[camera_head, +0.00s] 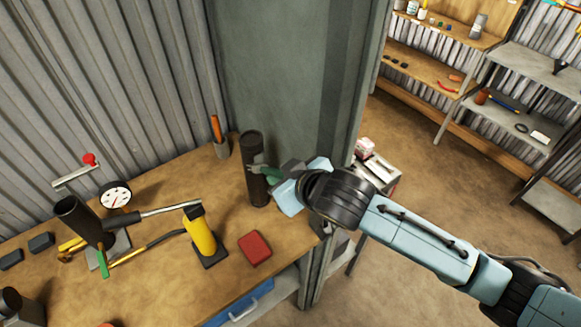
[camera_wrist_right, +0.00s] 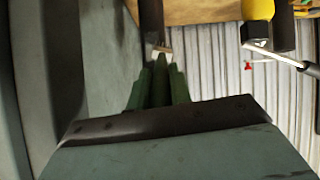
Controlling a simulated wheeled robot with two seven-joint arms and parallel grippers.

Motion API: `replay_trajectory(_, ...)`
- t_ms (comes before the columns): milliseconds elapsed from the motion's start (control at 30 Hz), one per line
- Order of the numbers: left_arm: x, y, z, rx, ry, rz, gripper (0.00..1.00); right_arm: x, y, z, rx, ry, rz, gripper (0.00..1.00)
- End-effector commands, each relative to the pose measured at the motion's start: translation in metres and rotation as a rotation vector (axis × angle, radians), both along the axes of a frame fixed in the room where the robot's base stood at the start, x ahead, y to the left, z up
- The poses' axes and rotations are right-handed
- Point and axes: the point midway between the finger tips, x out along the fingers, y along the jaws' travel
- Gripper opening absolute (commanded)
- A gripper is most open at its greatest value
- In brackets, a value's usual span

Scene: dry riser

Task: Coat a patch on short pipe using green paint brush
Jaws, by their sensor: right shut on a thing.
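A dark upright pipe (camera_head: 254,145) stands near the right edge of the workbench; part of it shows at the top of the right wrist view (camera_wrist_right: 151,18). My right gripper (camera_head: 279,172) is shut on the green paint brush (camera_head: 269,173) and holds it level beside the pipe. The brush head overlaps the pipe's front in the head view, and its pale tip meets the pipe's outline in the right wrist view. The brush (camera_wrist_right: 160,78) points toward the pipe there. I cannot tell whether the bristles touch it. No coated patch is clear. My left gripper is out of view.
Another dark tube (camera_head: 80,218) stands tilted near a gauge (camera_head: 116,195). A grey post (camera_head: 300,90) rises behind the pipe.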

Motion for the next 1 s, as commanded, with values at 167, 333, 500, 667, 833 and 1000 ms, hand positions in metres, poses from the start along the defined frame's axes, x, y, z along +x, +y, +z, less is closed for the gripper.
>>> replay_trajectory(167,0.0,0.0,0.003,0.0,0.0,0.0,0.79,-0.002,0.002,0.001,-0.001,0.001,0.0,0.0)
replay_trajectory(333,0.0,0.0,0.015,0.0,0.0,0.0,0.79,-0.001,0.003,0.01,0.0,0.0,0.0,0.0)
replay_trajectory(500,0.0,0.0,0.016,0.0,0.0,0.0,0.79,0.002,-0.001,0.011,-0.001,-0.001,-0.001,0.0)
replay_trajectory(667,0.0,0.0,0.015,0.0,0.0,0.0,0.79,0.011,-0.012,0.01,-0.002,-0.001,-0.002,0.0)
replay_trajectory(833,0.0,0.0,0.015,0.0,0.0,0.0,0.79,0.02,-0.024,0.01,-0.002,-0.001,-0.003,0.0)
replay_trajectory(1000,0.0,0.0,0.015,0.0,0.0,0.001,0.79,0.024,-0.029,0.01,0.0,-0.002,0.0,0.0)
